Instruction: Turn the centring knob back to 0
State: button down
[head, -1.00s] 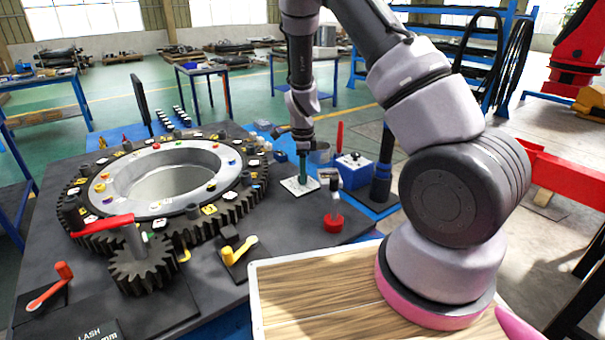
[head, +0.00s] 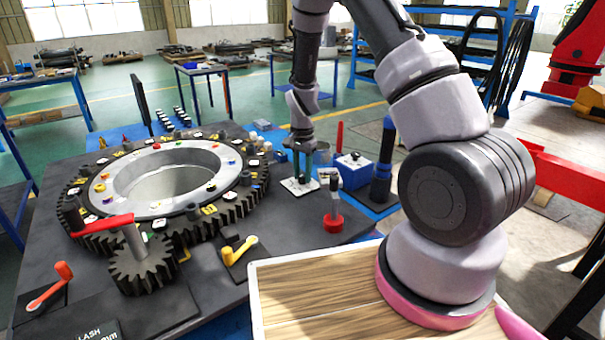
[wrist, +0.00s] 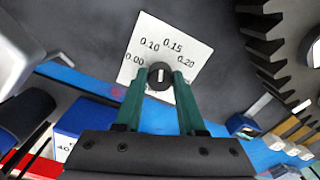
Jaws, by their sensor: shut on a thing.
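The centring knob (wrist: 160,76) is small, round and black, with a white line on its top. It sits on a white dial plate (wrist: 192,42) marked 0.00, 0.10, 0.15 and 0.20. In the wrist view the white line stands nearly upright, towards the space between 0.10 and 0.15. My gripper (wrist: 160,85) has its green fingers on both sides of the knob and is shut on it. In the head view my gripper (head: 303,178) points down at the plate (head: 292,188), and its fingers mostly hide the knob.
A large toothed ring (head: 215,217) lies left of the plate. A blue box (head: 353,170) and a dark blue post (head: 383,160) stand to the right. A yellow crank (head: 240,248) is nearer me.

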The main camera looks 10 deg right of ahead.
aim_at(303, 175)
jog(key=n, duration=1.3)
jog(key=shift+n, duration=0.4)
dwell(0.3)
jog(key=c, duration=0.5)
grip_release()
jog(key=shift+r, duration=0.1)
notch_tip(303, 175, up, 11)
